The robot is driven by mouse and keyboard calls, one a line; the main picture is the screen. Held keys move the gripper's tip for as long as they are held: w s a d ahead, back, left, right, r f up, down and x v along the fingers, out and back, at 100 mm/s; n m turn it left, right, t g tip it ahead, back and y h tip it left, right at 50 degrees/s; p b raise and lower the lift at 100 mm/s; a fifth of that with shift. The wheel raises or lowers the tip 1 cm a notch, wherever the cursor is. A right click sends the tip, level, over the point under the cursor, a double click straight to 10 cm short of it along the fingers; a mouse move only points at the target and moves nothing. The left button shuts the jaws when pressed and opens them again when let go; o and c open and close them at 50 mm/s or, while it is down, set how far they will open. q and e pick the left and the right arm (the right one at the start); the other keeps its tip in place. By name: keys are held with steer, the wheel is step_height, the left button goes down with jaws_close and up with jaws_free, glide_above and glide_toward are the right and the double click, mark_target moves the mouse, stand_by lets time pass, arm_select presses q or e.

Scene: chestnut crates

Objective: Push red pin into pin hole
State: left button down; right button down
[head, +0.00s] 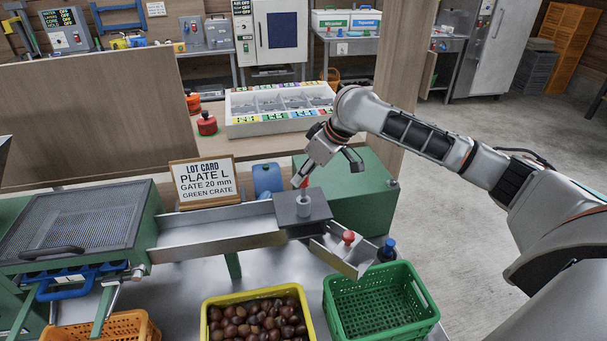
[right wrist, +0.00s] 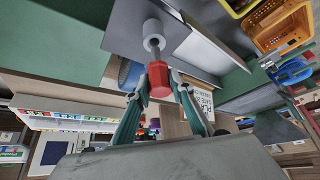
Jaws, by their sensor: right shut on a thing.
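My right gripper (head: 303,180) is above the grey box at the end of the metal chute. In the right wrist view its fingertips (right wrist: 160,88) are closed on the red pin (right wrist: 158,76). A bit of the red also shows in the head view (head: 304,184). The pin hole is in a grey round collar (head: 304,205) on top of the box; it also shows in the right wrist view (right wrist: 152,30). The pin's grey shank points into the collar's mouth. I cannot tell how deep it sits. My left gripper is not in view.
A red knob (head: 348,237) stands by the short side chute, with a blue knob (head: 388,246) beside it. An empty green crate (head: 428,312) and a yellow crate (head: 205,325) of chestnuts stand in front. A lot card (head: 206,180) reads "PLATE L, GATE 20 mm, GREEN CRATE".

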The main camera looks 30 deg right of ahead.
mark_target(304, 197)
steer(key=shift+f, duration=0.5)
steer(key=shift+f, duration=0.65)
steer(key=shift+f, duration=0.85)
steer(key=shift+f, duration=0.75)
steer(key=c, duration=1.7)
jaws_free()
steer(key=v, duration=1.2)
